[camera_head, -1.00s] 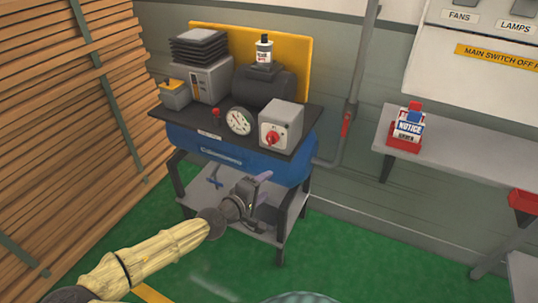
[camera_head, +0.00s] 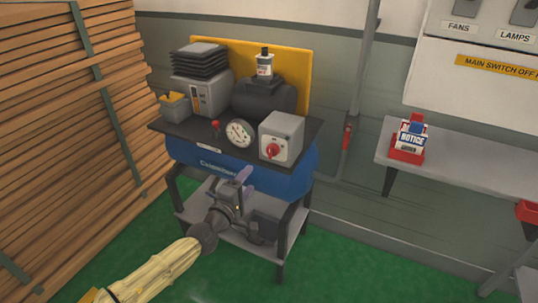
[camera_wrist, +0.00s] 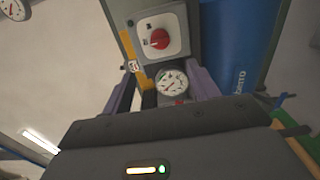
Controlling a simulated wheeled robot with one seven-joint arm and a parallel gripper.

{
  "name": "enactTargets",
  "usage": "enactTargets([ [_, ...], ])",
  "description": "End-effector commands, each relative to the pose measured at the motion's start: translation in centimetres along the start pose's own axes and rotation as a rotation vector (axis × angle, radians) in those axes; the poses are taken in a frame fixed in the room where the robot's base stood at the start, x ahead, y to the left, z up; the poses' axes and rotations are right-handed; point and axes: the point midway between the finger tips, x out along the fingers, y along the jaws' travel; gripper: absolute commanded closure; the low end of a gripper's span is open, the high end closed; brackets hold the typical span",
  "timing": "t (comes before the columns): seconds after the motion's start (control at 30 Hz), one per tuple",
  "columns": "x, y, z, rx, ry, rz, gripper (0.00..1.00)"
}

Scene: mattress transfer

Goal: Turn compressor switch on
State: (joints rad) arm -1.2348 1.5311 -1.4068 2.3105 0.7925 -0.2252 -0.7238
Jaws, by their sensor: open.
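The compressor has a blue tank (camera_head: 295,182) under a dark top plate. A grey box (camera_head: 284,129) on its right side carries a red rotary switch knob (camera_head: 273,151). In the wrist view, the knob (camera_wrist: 159,39) sits on a white plate, above and between the finger lines. A round white gauge (camera_head: 240,133) is left of the box; the wrist view also shows the gauge (camera_wrist: 172,83) between the fingers. My gripper (camera_head: 240,180), with purple fingers, is open and empty. In the head view it appears below the gauge, in front of the tank, apart from the knob.
Stacked planks (camera_head: 60,130) stand on the left. A small red knob (camera_head: 215,124) is beside the gauge. A grey shelf (camera_head: 480,160) with a red-and-white notice holder (camera_head: 408,138) is on the right. A pipe (camera_head: 362,90) runs up the wall.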

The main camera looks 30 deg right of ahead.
Motion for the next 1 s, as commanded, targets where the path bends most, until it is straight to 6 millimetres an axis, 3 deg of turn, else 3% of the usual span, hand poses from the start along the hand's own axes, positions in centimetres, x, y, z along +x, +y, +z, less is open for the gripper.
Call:
enactTargets([
  [0.8,12.3,0.0,0.1,0.002,-0.002,-0.001,0.4],
  [1.0,14.2,0.0,0.0,0.0,0.0,-0.001,0.4],
])
